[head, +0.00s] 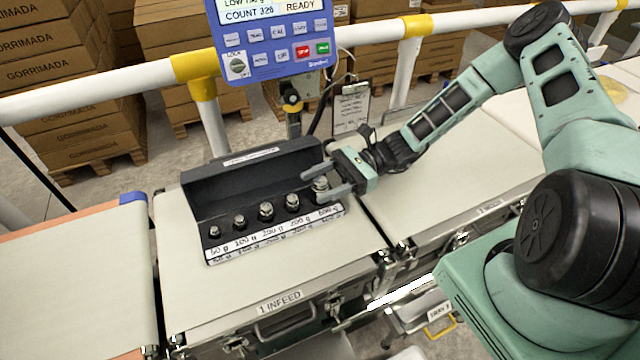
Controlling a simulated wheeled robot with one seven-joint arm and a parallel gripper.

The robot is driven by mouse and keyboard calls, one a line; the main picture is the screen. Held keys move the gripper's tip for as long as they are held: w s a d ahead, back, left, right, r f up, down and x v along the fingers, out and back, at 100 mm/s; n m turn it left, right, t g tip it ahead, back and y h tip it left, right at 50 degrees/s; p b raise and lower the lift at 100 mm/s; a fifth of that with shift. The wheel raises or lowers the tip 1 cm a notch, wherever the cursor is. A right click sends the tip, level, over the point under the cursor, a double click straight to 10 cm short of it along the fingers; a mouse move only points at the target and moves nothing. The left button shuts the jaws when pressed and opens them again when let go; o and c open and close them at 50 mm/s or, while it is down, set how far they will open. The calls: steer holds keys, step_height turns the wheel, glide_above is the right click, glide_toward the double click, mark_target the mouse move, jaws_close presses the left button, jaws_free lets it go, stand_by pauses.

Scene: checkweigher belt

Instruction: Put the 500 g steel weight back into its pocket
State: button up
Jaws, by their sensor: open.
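The 500 g steel weight (321,188) stands upright at the right end of the black weight case (197,194), behind the 500 g label. It appears seated in its pocket, but the pocket rim is hidden. My gripper (312,185) comes in from the right. Its fingers are spread, one on the far side of the weight and one on the near side. The near finger covers part of the weight, so I cannot tell whether either finger touches it.
Smaller weights (266,211) stand in a row to the left in the case. The open lid (250,172) rises behind them. The case sits on the infeed belt (180,290). A blue control panel (275,40) and a white-yellow rail (120,88) are behind.

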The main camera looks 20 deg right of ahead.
steer(key=d+b, duration=0.1)
steer(key=d, duration=0.3)
steer(key=d+b, duration=0.1)
steer(key=d, duration=0.2)
steer(key=d+b, duration=0.1)
steer(key=d, duration=0.3)
steer(key=shift+w+d, duration=0.3)
steer(key=shift+w, duration=0.1)
steer(key=shift+a+r, duration=0.1)
